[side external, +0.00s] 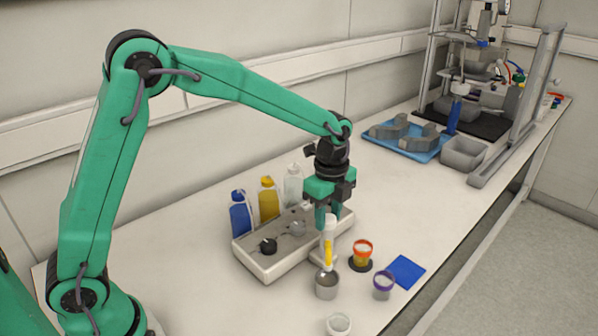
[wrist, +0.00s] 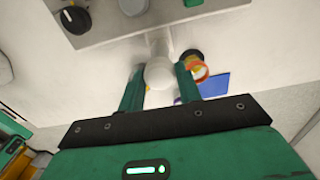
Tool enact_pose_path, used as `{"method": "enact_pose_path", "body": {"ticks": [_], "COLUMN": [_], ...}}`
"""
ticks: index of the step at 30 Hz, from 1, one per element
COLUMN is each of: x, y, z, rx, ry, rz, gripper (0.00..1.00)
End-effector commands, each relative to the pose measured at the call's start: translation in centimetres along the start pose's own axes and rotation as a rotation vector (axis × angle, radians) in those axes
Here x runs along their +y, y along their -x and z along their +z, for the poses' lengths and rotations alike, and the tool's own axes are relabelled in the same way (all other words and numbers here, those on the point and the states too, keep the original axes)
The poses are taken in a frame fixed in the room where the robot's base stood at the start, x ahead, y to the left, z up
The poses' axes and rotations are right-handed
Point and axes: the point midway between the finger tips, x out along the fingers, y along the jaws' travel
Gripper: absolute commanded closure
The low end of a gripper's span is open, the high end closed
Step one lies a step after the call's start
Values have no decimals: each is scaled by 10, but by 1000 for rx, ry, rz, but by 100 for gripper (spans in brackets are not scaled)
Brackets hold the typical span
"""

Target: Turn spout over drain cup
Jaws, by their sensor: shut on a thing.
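My gripper (side external: 326,212) points down over the front of the white bench station. Its fingers are shut on the white upper end of an upright white-and-yellow piece (side external: 328,252), which appears to be the spout. In the wrist view, a round white top (wrist: 159,75) sits between the two fingers (wrist: 160,88). A grey metal cup (side external: 326,286), probably the drain cup, stands on the bench just below the piece's lower end. I cannot tell exactly which way the spout's outlet points. The metal cup is not clear in the wrist view.
The station (side external: 262,263) has a black knob (side external: 268,246), with blue (side external: 240,215), yellow (side external: 268,199) and clear (side external: 293,185) bottles behind. An orange-rimmed cup (side external: 362,250), purple-rimmed cup (side external: 383,285), white cup (side external: 338,324) and blue pad (side external: 405,271) are close by.

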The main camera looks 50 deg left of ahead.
Motion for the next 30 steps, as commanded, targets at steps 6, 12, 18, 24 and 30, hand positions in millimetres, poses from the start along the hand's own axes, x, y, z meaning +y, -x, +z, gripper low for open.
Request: {"method": "enact_pose_path", "body": {"ticks": [6, 12, 18, 24, 30], "x": [-1, 0, -1, 0, -1], "y": [3, 2, 8, 28, 55], "z": [-1, -1, 0, -1, -1], "rx": [1, 0, 1, 1, 1], "ry": [-3, -1, -1, -1, -2], "rz": [-4, -2, -3, -4, -6], "gripper": [44, 44, 44, 44, 44]}}
